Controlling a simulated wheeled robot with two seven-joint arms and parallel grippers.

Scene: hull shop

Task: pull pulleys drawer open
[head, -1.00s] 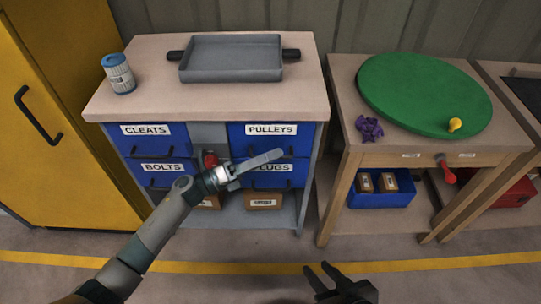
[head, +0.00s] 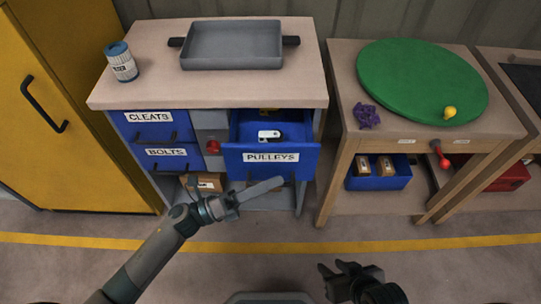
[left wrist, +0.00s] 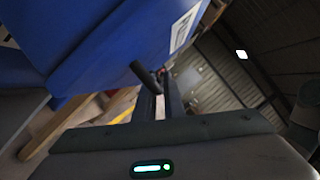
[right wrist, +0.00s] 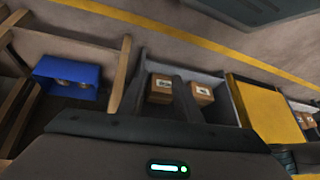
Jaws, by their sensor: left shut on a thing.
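The blue PULLEYS drawer (head: 270,158) is slid out from the upper right of the bench, its inside showing. A white-and-black part (head: 268,136) and a yellow one (head: 268,111) lie in it. My left gripper (head: 262,188) is at the drawer's front, just under the label, shut on the drawer's handle. In the left wrist view the dark handle (left wrist: 145,76) sits at the fingers, beside the blue drawer front (left wrist: 110,50). My right gripper (head: 335,267) is open and empty, low over the floor. The PLUGS drawer is hidden behind the open drawer and my gripper.
The CLEATS (head: 150,130) and BOLTS (head: 165,160) drawers are shut. A grey tray (head: 232,60) and a blue-white can (head: 122,64) stand on the bench top. A table with a green disc (head: 420,80) stands right; a yellow cabinet (head: 50,120) left. Floor in front is clear.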

